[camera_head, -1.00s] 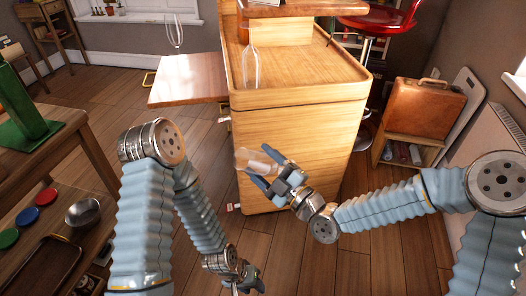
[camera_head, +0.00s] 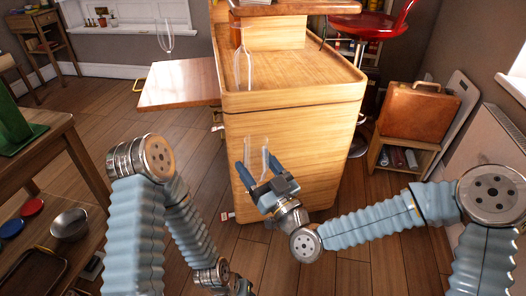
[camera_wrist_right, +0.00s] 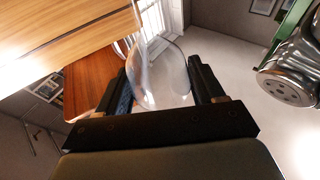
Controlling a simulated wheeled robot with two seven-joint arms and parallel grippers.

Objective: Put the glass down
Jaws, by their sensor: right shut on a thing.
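My right gripper (camera_head: 258,172) is shut on a clear glass (camera_head: 257,150) in front of the cabinet's front face, below its top. The glass is close to upright. In the right wrist view the glass (camera_wrist_right: 160,72) sits between the two dark fingers. The wooden cabinet (camera_head: 300,125) has a rimmed top and a side leaf (camera_head: 180,84) sticking out at left. My left gripper (camera_head: 240,287) is at the bottom edge, mostly cut off, so its jaws cannot be judged.
A table (camera_head: 50,165) is at left, a suitcase (camera_head: 417,110) on a small shelf at right.

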